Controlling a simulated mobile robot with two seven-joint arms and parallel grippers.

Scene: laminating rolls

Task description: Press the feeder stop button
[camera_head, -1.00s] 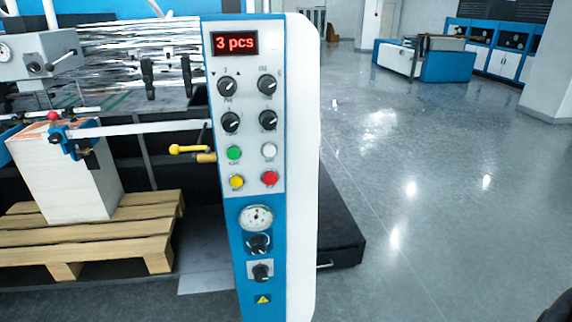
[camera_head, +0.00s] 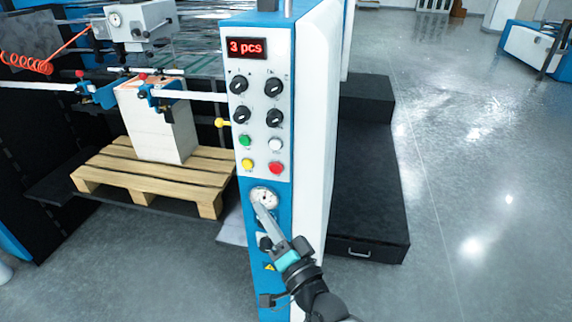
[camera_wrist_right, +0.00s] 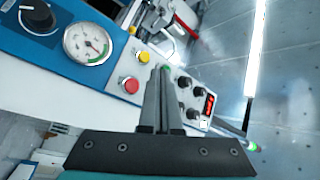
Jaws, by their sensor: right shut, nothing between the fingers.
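The control panel (camera_head: 262,120) carries a red button (camera_head: 275,168), a yellow button (camera_head: 247,163), a green button (camera_head: 244,140) and a white button (camera_head: 275,144). The button labels are too small to read. My right gripper (camera_head: 258,207) is shut and empty, its tips in front of the gauge, below the red button in the head view. In the right wrist view the shut fingers (camera_wrist_right: 165,72) point at the panel, beside the red button (camera_wrist_right: 131,85) and the yellow button (camera_wrist_right: 143,57). I cannot tell any contact. My left gripper is out of view.
A round gauge (camera_head: 264,196) sits below the buttons, partly behind my fingers. A wooden pallet (camera_head: 150,180) with a paper stack is left. A black step (camera_head: 365,210) is right.

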